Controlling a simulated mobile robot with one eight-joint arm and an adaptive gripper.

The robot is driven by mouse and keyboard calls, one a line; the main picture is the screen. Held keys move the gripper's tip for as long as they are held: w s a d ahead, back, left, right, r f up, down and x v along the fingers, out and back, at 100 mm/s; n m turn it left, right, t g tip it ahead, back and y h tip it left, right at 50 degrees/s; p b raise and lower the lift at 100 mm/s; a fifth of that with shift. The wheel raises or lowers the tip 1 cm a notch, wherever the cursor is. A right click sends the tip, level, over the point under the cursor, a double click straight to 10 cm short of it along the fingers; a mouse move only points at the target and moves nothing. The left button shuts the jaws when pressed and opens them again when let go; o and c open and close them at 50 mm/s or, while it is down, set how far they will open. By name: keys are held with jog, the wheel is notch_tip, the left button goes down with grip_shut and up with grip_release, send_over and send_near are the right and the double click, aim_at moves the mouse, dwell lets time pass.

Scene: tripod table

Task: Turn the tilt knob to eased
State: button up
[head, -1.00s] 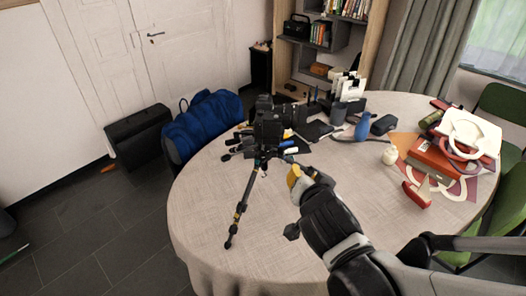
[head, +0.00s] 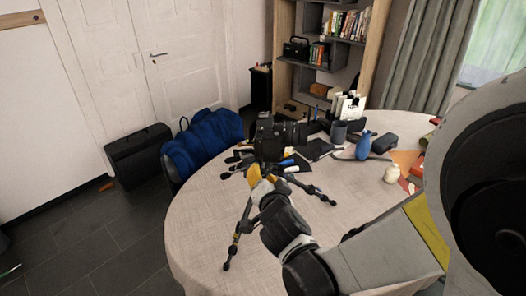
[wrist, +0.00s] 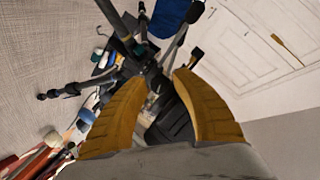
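A black camera (head: 268,137) sits on a small black tripod (head: 242,222) on the round table. In the wrist view, the tripod's dark rods and joints (wrist: 150,70) meet just beyond my fingertips. My gripper (head: 257,174) is at the tripod, just below the camera, and partly hides the tripod head. In the wrist view, the yellow fingers of my gripper (wrist: 161,76) stand apart. Contact with the tripod cannot be told.
The round table (head: 205,215) has clear cloth at its front left. A blue blower (head: 363,146), a dark mug (head: 338,132) and a cream jar (head: 391,174) stand right of the tripod. A blue bag (head: 203,142) lies behind the table's left edge.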

jog(key=shift+w+a+f, duration=0.1)
jog(key=shift+w+f, duration=0.05)
jog(key=shift+w, duration=0.3)
jog(key=shift+c, duration=0.5)
grip_shut()
jog(key=shift+n+h, duration=0.7)
jog(key=shift+n, duration=0.4)
jog(key=shift+n+g+h+p, duration=0.35)
jog(key=shift+n+h, duration=0.45)
jog(key=shift+n, duration=0.4)
jog(key=n+h+b, duration=0.1)
jog(key=n+h, duration=0.2)
jog(key=n, duration=0.1)
jog(key=shift+n, duration=0.3)
